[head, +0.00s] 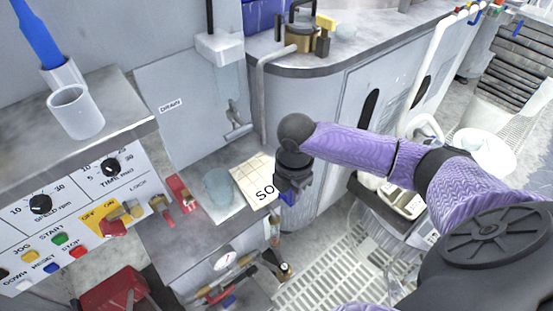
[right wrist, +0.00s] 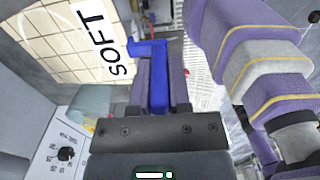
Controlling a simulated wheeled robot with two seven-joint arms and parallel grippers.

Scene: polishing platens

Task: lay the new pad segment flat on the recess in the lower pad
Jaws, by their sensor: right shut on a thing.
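My right gripper (head: 288,192) points down beside the front shelf, and it also shows in the right wrist view (right wrist: 153,75). It is shut on a blue L-shaped piece (right wrist: 158,85), whose short arm reaches left toward a cream gridded sheet. That sheet (head: 250,172) bears a white label with the word SOFT, partly behind the gripper in the head view; it also shows in the right wrist view (right wrist: 60,45). I cannot tell whether the blue piece is joined to the sheet. I cannot make out a recess or a separate pad segment. My left gripper is out of view.
A translucent beaker (head: 218,188) stands left of the sheet. A control panel (head: 70,220) with knobs and buttons is at the left, under a shelf with a white cup (head: 76,112). A curved metal counter (head: 350,50) is behind. Grated floor (head: 335,270) lies below right.

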